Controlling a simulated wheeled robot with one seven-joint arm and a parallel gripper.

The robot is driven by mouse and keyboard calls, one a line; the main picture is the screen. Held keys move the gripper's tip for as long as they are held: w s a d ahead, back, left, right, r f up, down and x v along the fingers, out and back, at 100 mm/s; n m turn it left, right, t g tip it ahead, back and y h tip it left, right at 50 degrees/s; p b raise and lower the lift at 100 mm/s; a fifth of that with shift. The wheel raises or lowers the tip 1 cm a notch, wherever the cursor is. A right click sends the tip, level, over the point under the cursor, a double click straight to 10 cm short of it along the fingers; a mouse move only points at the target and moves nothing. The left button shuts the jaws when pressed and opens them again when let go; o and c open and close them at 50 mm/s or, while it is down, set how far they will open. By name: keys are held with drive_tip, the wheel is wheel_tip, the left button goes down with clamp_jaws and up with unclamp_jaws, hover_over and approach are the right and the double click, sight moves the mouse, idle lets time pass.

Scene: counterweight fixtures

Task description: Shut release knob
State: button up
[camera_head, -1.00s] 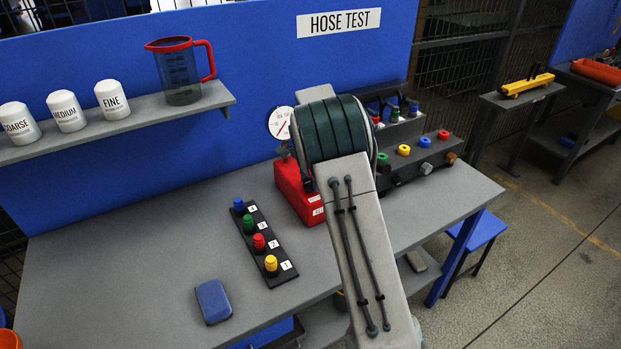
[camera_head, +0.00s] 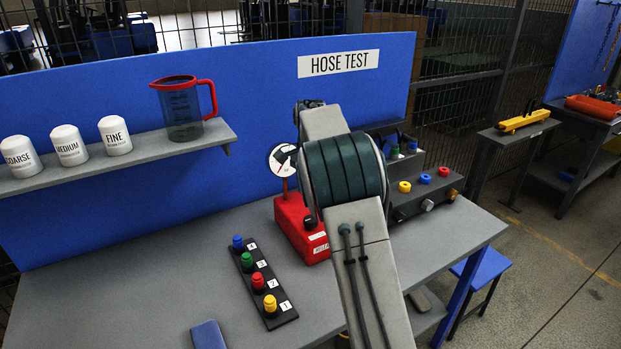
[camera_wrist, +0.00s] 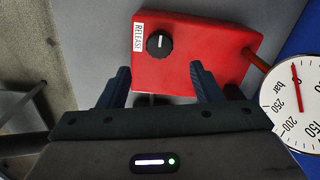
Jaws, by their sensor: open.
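The release knob (camera_wrist: 159,43) is a round black knob with a white pointer line, on a red box (camera_wrist: 210,45) beside a white RELEASE label (camera_wrist: 138,37). In the wrist view its pointer line lies upright in the picture. My gripper (camera_wrist: 160,68) is open and empty, its two dark fingers apart below the knob in the picture and not touching it. In the head view the red box (camera_head: 293,218) stands on the bench with the black knob (camera_head: 309,223) showing on it, beside my arm. My fingers cannot be made out there.
A round pressure gauge (camera_head: 283,160) rises from the box; its dial (camera_wrist: 295,100) shows a red needle. A block with several coloured pegs (camera_head: 262,281) lies left of the box. A fitting rack (camera_head: 425,185) stands right of my arm. A shelf (camera_head: 180,142) holds a jug (camera_head: 183,108).

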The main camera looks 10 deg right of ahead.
wheel_tip(320, 180, up, 5)
drive_tip(key=shift+r, duration=0.1)
idle(0.3)
